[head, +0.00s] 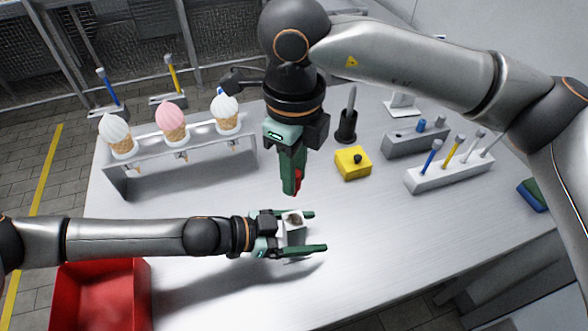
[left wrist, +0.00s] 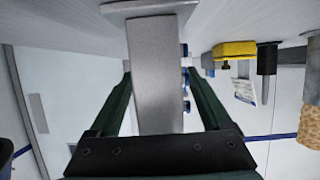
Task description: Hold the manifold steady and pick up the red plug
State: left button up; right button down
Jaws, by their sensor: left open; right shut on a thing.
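A small grey block, taken as the manifold (head: 294,230), stands on the table with a dark opening on top. It also shows in the left wrist view (left wrist: 155,75), standing between my left fingers. My left gripper (head: 318,231) is open, with one finger on each side of the block; gaps show beside it in the left wrist view. My right gripper (head: 291,190) points down above and behind the block, shut on the red plug (head: 298,182). Most of the plug is hidden by the fingers.
A red bin (head: 100,265) is at the front left. A rack with ice-cream cones (head: 185,143) stands at the back left. A yellow block (head: 353,163), a black holder (head: 346,127) and grey racks of coloured sticks (head: 448,172) stand to the right. The front right table is clear.

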pick_arm(q)
jog(key=v, duration=1.2)
jog(key=shift+s, duration=0.1)
